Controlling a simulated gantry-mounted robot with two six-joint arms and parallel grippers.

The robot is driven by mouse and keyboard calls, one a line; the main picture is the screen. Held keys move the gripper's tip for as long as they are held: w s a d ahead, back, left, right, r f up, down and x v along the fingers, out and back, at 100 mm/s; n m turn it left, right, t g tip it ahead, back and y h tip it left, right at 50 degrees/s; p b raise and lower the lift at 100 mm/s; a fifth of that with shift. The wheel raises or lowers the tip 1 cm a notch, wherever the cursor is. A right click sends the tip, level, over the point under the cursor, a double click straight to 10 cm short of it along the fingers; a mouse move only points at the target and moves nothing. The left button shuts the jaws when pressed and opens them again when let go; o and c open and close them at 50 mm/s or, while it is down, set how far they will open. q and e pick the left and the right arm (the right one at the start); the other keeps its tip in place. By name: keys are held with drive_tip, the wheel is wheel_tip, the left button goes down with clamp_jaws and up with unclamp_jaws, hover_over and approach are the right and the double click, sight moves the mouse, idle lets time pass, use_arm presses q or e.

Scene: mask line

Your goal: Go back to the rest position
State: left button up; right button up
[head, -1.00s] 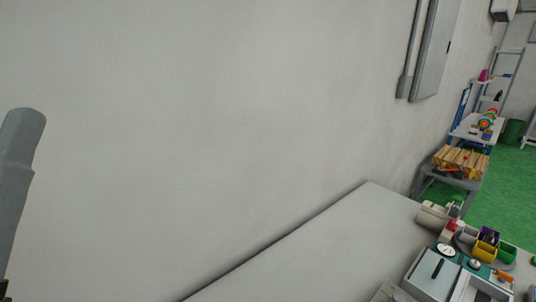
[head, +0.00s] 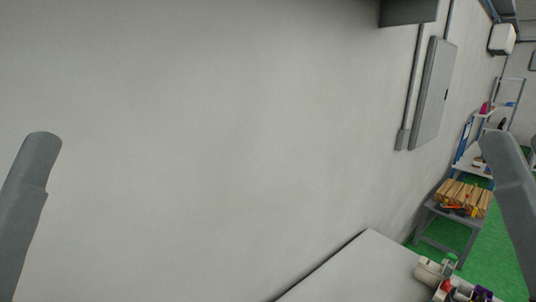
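A grey link of my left arm (head: 30,205) rises at the left edge of the head view. A grey link of my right arm (head: 512,190) shows at the right edge. Neither gripper shows, so I cannot see their fingers or whether they hold anything.
A pale wall fills most of the view, with a grey electrical box (head: 434,95) on it. A white table (head: 355,272) lies low, with small items (head: 455,285) at its right end. A stand with wooden blocks (head: 465,197) is beyond, on green floor (head: 490,250).

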use_arm(q)
wheel_tip(320, 180, up, 17)
drive_tip(key=p, duration=1.3)
use_arm(e)
wheel_tip(320, 180, up, 17)
use_arm(q)
wheel_tip(320, 180, down, 38)
drive_tip(key=b, duration=3.7)
drive_tip(key=shift+r, duration=0.2)
use_arm(e)
wheel_tip(320, 180, down, 38)
drive_tip(key=shift+r, duration=0.2)
